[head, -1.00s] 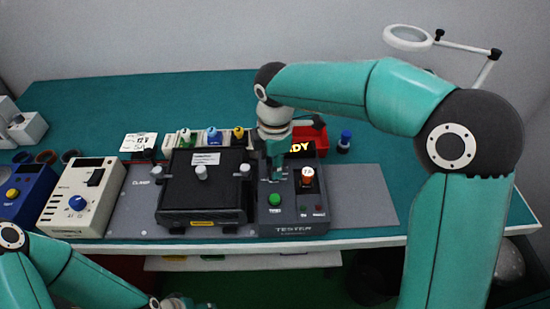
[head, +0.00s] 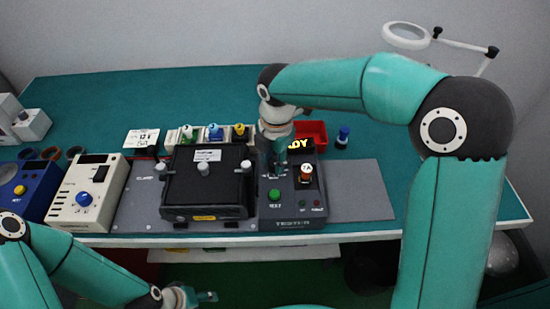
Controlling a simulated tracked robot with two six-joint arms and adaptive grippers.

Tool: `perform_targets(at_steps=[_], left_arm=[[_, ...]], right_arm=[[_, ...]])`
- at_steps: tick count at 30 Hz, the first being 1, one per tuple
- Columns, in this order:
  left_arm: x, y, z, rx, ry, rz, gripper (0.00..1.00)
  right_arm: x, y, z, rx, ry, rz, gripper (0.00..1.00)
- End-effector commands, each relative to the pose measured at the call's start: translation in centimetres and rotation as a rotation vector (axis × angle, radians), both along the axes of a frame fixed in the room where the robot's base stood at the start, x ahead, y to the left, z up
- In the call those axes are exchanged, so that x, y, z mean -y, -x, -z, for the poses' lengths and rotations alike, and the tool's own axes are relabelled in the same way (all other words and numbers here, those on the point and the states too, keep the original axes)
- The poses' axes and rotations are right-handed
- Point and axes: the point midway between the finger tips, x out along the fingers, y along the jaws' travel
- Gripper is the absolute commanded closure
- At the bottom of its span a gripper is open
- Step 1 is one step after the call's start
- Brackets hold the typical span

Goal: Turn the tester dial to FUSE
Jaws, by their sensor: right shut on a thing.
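The tester (head: 292,213) is a dark box at the middle right of the bench, with a green button (head: 275,195), a lit yellow display (head: 301,144) and an orange part with a white top (head: 306,172). My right gripper (head: 272,172) points down over the upper left of the tester's panel and is shut on the tester dial. The gripper hides the dial, so its pointer and the setting cannot be read. My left gripper (head: 207,297) is low at the front, below the bench edge, away from the tester; its fingers are too small to judge.
A black clamp box (head: 205,185) stands left of the tester. A cream instrument with a blue knob (head: 88,194) and a blue unit (head: 30,190) are further left. A red bin (head: 316,131) and a blue bottle (head: 342,136) stand behind. The grey plate right of the tester (head: 360,190) is clear.

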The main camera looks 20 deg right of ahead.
Motion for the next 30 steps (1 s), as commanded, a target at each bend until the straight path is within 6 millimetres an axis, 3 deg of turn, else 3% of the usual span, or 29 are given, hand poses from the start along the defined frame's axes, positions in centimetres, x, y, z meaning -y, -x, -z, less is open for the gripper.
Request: perform_targets(at_steps=[6, 7, 11, 23, 30], left_arm=[[0.0, 0.0, 0.0, 0.0, 0.0, 0.0, 0.44], [0.0, 0.0, 0.0, 0.0, 0.0, 0.0, 0.44], [0.0, 0.0, 0.0, 0.0, 0.0, 0.0, 0.44], [0.0, 0.0, -0.1, 0.0, 0.0, 0.0, 0.44], [0.0, 0.0, -0.1, 0.0, 0.0, 0.0, 0.44]], right_arm=[[0.0, 0.0, 0.0, -0.001, 0.0, 0.001, 1.0], [0.0, 0.0, 0.0, -0.001, 0.0, 0.001, 0.67], [0.0, 0.0, 0.0, -0.001, 0.0, 0.001, 0.45], [0.0, 0.0, -0.5, 0.001, 0.0, 0.002, 0.45], [0.0, 0.1, -3.9, 0.006, -0.002, 0.003, 0.45]])
